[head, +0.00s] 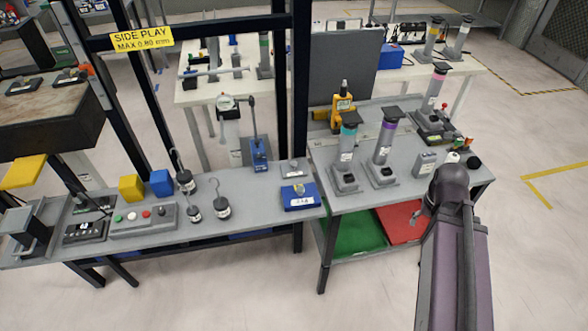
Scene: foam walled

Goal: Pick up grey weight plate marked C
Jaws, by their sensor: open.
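A grey block (295,170) with a small pale label and a small raised top lies on the grey bench, just behind a blue block with a white label (299,204). It looks like the grey weight plate, but its letter is too small to read. My arm rises from the lower right, in front of the right-hand table. A small part of my gripper (424,212) shows at the arm's left edge. It is open, and its fingertips are mostly hidden. It is well to the right of the grey block and apart from it.
Hook weights (222,207), a button box (144,219) and yellow and blue cubes stand left on the bench. A blue stand (258,153) is behind. Dark posts frame the bench. Tall cylinder stands (385,148) and a grey labelled box (426,163) crowd the right table.

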